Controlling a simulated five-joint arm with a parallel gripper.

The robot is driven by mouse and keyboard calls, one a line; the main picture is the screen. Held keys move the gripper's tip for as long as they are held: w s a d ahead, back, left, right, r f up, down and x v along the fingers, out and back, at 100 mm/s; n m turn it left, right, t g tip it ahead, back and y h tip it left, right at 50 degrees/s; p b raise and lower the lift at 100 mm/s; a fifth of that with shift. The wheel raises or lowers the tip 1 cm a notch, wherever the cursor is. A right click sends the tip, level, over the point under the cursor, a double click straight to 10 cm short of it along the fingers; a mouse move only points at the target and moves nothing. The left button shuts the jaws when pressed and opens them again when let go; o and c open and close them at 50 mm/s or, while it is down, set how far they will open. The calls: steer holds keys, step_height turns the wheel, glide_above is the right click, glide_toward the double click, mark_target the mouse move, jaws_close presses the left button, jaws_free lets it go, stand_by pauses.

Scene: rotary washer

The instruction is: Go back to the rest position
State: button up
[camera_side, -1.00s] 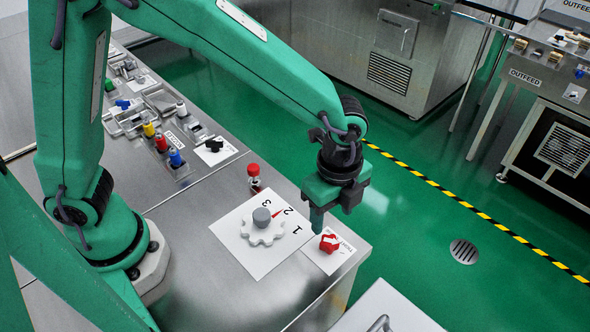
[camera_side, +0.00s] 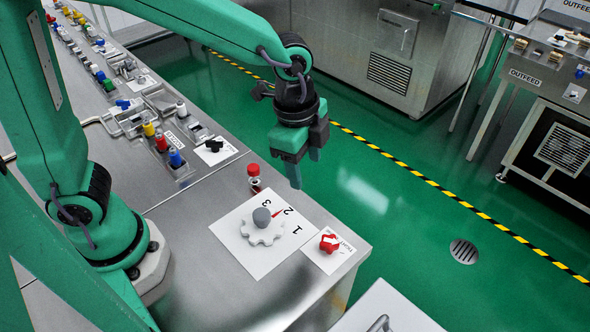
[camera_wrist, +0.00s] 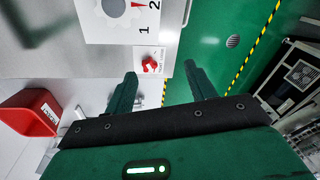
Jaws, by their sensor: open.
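My gripper (camera_side: 303,168) is open and empty, raised above the bench edge in the side view; its two fingers also show apart in the wrist view (camera_wrist: 160,85). A white scalloped dial with a grey knob (camera_side: 263,226) sits on a white plate marked 1, 2, 3, with a red pointer near the 2. A red knob with a white arrow (camera_side: 329,243) sits on a small white label plate at the bench corner; it shows in the wrist view (camera_wrist: 149,63) too. Nothing touches my gripper.
A red-capped bottle (camera_side: 254,176) stands behind the dial plate. Coloured caps and small parts in trays (camera_side: 160,140) line the bench at left. A red bin (camera_wrist: 30,112) is at left in the wrist view. Green floor (camera_side: 400,215) lies open to the right.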

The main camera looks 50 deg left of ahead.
steer(key=s+a+r+n+t, duration=0.2)
steer(key=s+a+r+n, duration=0.2)
steer(key=a+n, duration=0.3)
steer(key=s+a+r+n+t, duration=0.2)
steer(key=s+a+r+n, duration=0.2)
steer(key=a, duration=0.6)
steer(key=shift+s+r+n+y, duration=0.15)
steer(key=shift+s+n+y, duration=0.15)
steer(key=shift+s+n, duration=1.15)
steer(key=shift+w+a+n, duration=0.1)
steer(key=shift+w+n, duration=0.15)
steer(key=shift+w, duration=0.05)
